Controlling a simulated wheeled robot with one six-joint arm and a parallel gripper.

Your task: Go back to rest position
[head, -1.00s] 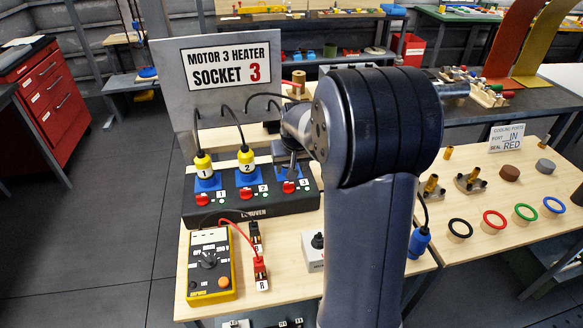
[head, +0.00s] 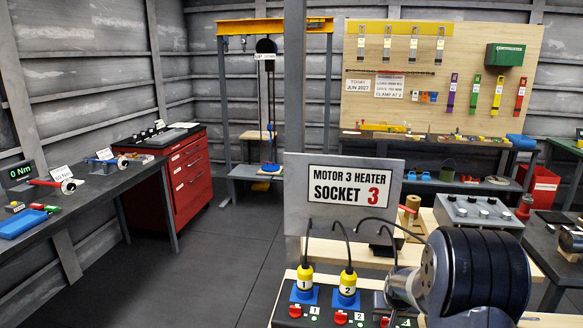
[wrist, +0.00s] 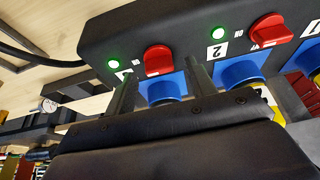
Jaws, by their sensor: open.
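The black socket box (head: 283,321) shows at the bottom of the head view. Yellow plugs 1 (head: 305,275) and 2 (head: 347,283) stand in its blue sockets. My arm covers much of the third position, and my gripper is hidden there. In the wrist view my gripper (wrist: 160,80) is open, its fingers either side of a blue socket (wrist: 162,90) and its red switch (wrist: 158,60). I cannot tell whether the fingers touch the box. A green lamp (wrist: 113,65) is lit beside this switch. Another lamp is lit by socket 2.
The sign "MOTOR 3 HEATER SOCKET 3" (head: 345,192) stands behind the box. A grey control box (head: 478,212) is at the right. A red cabinet (head: 185,170) and dark bench (head: 90,195) stand left. The floor (head: 215,270) between is clear.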

